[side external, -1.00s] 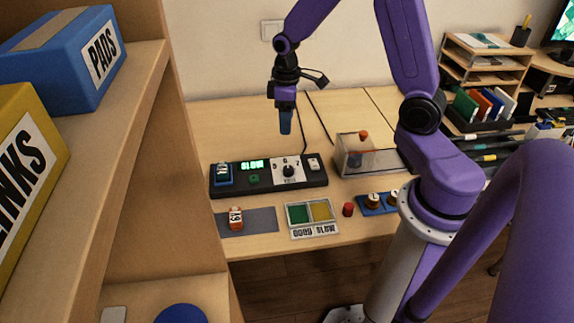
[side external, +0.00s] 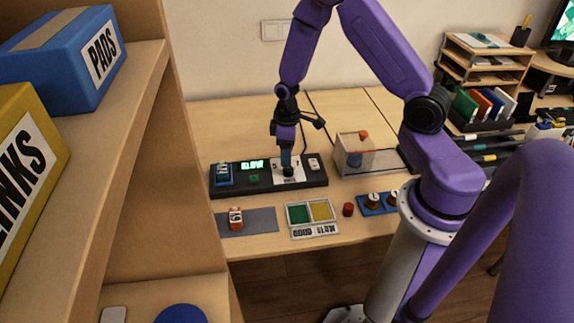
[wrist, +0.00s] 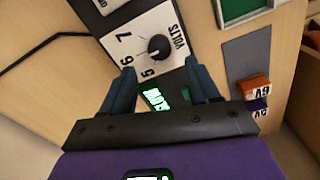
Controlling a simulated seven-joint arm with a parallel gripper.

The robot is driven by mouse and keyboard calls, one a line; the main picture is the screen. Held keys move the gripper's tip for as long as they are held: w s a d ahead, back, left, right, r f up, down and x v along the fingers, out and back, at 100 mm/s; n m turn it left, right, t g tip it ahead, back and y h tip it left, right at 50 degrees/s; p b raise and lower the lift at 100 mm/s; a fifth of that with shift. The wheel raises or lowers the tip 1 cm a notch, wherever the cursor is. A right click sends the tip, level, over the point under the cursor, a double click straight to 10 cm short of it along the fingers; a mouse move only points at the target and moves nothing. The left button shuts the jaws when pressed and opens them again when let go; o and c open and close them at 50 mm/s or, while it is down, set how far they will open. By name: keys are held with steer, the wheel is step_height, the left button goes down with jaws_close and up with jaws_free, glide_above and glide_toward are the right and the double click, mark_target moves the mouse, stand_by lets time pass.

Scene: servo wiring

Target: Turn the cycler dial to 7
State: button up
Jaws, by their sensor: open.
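The cycler (side external: 316,177) is a black box with a white dial plate marked 5, 6, 7 and VOLTS. Its round black dial (wrist: 159,47) sits in the middle of that plate, also seen in the side view (side external: 288,172). A small light mark shows on the knob's lower-left side in the wrist view; I cannot tell exactly which number it points to. My gripper (wrist: 160,68) is open and points down, its blue fingers apart on either side of the dial's line. In the side view my gripper (side external: 287,164) is right above or at the dial; contact is unclear.
A lit green display (side external: 252,164) and a blue-framed battery slot (side external: 223,175) are left of the dial; a white switch (side external: 313,163) is right. A clear box (side external: 355,155) stands right of the cycler.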

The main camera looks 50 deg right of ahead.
mark_target(288, 171)
steer(key=shift+f, duration=2.85)
steer(key=c, duration=1)
